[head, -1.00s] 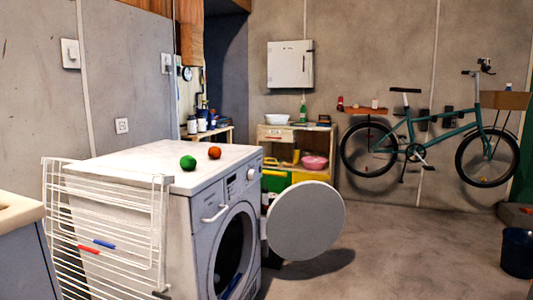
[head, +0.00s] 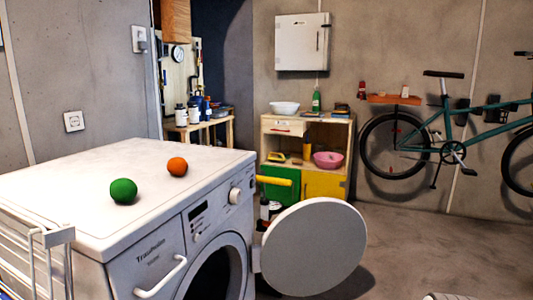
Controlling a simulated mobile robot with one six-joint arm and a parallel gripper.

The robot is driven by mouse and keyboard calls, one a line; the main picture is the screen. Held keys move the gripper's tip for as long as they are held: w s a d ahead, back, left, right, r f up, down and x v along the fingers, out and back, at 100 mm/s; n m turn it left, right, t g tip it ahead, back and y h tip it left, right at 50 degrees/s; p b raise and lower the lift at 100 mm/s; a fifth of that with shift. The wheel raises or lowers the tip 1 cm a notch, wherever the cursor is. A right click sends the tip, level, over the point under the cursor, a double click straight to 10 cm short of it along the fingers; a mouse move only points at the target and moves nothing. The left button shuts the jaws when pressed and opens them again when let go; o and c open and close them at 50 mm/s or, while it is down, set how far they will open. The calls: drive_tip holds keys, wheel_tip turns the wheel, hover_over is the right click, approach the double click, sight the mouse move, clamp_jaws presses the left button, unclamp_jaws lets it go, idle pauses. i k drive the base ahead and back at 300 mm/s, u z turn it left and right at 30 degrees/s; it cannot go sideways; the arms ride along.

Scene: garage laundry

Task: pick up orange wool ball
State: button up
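The orange wool ball (head: 177,167) rests on the white top of the washing machine (head: 60,188), towards its back edge. A green ball (head: 123,191) lies on the same top, nearer and to the left of the orange one, with a gap between them. My gripper is not clearly seen in the head view.
The washing machine's round door (head: 314,249) stands open to the right. A white drying rack (head: 35,250) stands at the near left. A wooden shelf unit (head: 340,130) with a pink bowl (head: 328,160) is behind. A bicycle (head: 450,135) hangs on the back wall.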

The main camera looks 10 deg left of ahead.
sight(178, 167)
drive_tip(key=i, duration=0.8)
drive_tip(key=u, duration=1.95)
